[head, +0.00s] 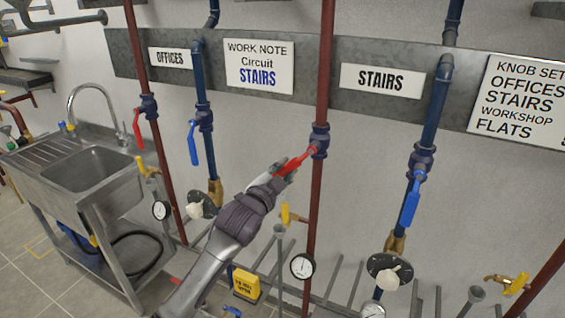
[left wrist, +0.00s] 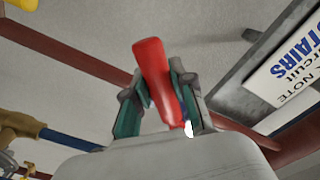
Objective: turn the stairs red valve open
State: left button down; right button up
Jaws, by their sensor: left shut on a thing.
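The stairs red valve handle (head: 297,161) sticks out to the left and slightly down from the dark blue valve body (head: 319,140) on the red pipe, between the work note and the STAIRS sign (head: 381,79). My left gripper (head: 284,171) is shut on the handle's outer end. In the left wrist view the red handle (left wrist: 158,75) stands between the two fingers (left wrist: 160,100), with its end near the palm. The fingers hide part of the handle in the head view. My right gripper is not in view.
A blue-handled valve (head: 410,200) hangs on the blue pipe to the right. On the left are the offices blue handle (head: 193,143) and red handle (head: 137,130). A yellow-handled tap (head: 290,215) and gauge (head: 302,266) lie below. A steel sink (head: 90,168) stands far left.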

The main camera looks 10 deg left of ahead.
pick_arm(q)
jog(key=shift+s+d+f+n, duration=0.2)
jog(key=shift+d+f+n, duration=0.45)
jog(key=shift+n, duration=0.35)
jog(key=shift+s+d+f+n+p, duration=0.3)
jog(key=shift+d+n, duration=0.5)
jog(key=shift+n, duration=0.35)
jog(key=shift+s+d+f+n+p, duration=0.2)
jog(key=shift+d+n+p, duration=0.15)
jog(key=shift+d+n, duration=0.65)
jog(key=shift+s+d+f+n+p, duration=0.25)
jog(key=shift+d+n, duration=0.3)
jog(key=shift+n, duration=0.8)
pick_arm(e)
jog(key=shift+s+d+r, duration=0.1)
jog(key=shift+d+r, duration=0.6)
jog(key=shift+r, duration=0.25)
pick_arm(q)
jog(key=c, duration=0.9)
grip_release()
jog(key=shift+c, duration=0.2)
jog(key=shift+r, duration=0.1)
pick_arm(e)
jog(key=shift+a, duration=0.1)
